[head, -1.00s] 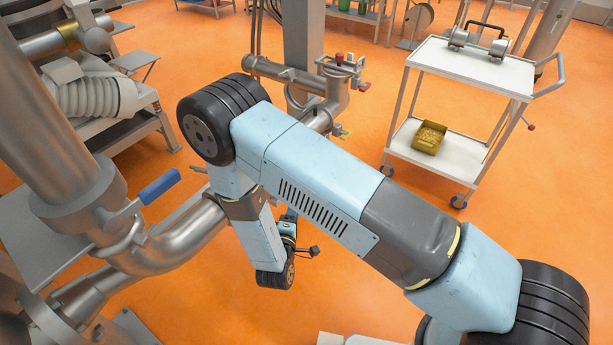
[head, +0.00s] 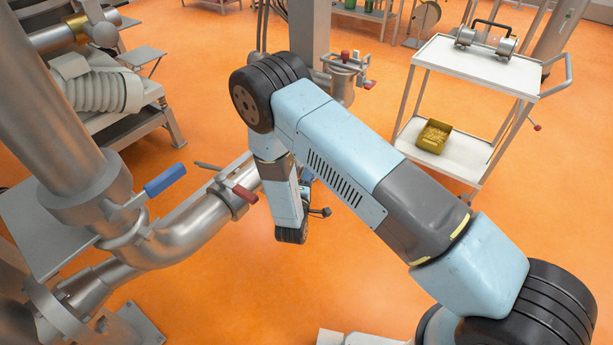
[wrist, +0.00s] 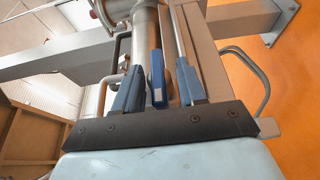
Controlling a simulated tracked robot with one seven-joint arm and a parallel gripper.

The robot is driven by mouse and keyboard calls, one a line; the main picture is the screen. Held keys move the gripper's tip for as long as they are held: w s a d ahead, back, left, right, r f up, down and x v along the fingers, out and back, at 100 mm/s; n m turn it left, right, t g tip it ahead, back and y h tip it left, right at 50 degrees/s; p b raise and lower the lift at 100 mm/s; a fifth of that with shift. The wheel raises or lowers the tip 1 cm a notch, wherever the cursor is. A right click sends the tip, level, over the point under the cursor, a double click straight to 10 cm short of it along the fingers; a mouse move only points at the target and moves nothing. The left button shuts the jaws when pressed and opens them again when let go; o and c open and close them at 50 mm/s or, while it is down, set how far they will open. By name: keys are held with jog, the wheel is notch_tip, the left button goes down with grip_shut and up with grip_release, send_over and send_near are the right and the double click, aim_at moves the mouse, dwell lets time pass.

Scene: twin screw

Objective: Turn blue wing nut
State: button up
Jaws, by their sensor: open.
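A blue wing nut handle (head: 165,181) sticks out to the upper right from the clamp on the big steel pipe, left of my arm in the head view. In the wrist view a blue bar (wrist: 157,78), which looks like this handle, shows between the two fingers of my gripper (wrist: 158,68). The fingers are apart, with gaps on both sides of the bar. I cannot tell how far beyond the fingertips it lies. In the head view my gripper is not clearly visible behind my arm.
A red handle (head: 245,194) sits on a clamp farther along the pipe (head: 180,235), close to my arm. A white trolley (head: 480,68) with a yellow bin (head: 433,136) stands at the right.

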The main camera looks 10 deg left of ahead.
jog(key=shift+w, duration=0.55)
jog(key=shift+c, duration=0.4)
jog(key=c, duration=0.6)
jog(key=shift+a, duration=0.15)
jog(key=shift+c, duration=0.2)
jog(key=g, duration=0.1)
jog(key=m+g, duration=0.1)
jog(key=g, duration=0.3)
jog(key=shift+s+d+m, duration=0.1)
jog(key=shift+d+m, duration=0.15)
jog(key=shift+m, duration=0.15)
jog(key=shift+f+g+y, duration=0.15)
jog(key=shift+g+y, duration=0.15)
jog(key=shift+g, duration=0.2)
jog(key=shift+d, duration=0.15)
